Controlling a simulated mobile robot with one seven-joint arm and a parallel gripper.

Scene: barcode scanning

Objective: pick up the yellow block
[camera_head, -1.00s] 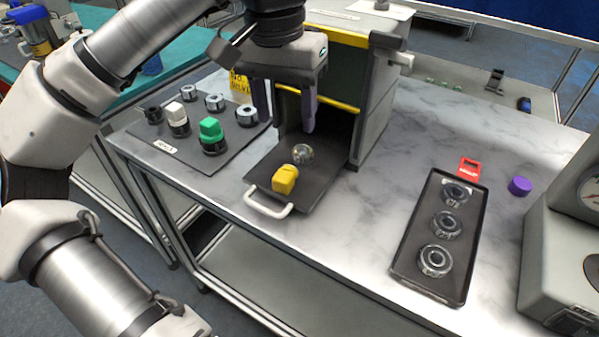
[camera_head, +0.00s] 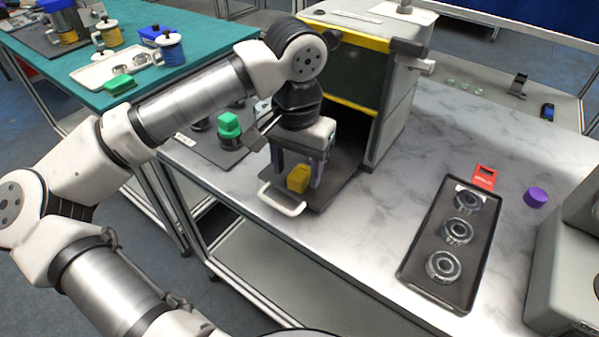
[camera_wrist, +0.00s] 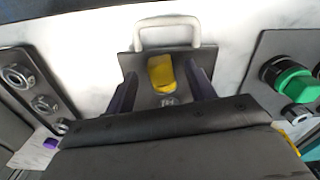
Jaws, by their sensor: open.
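The yellow block (camera_head: 299,178) lies on the dark pull-out tray (camera_head: 334,192) in front of the open cabinet. My gripper (camera_head: 297,180) is above the tray with its purple fingers pointing down on either side of the block. In the wrist view the yellow block (camera_wrist: 161,73) sits between the two open fingers (camera_wrist: 163,95), with gaps on both sides. A small metal round piece (camera_wrist: 169,101) lies just behind the block in that view. In the head view my gripper hides that piece.
The cabinet (camera_head: 395,100) stands right behind the tray. The tray's white handle (camera_head: 281,201) is at its front. A mat with a green-topped piece (camera_head: 229,126) is to the left. A black tray with metal rings (camera_head: 411,262) is to the right, with bare marble between.

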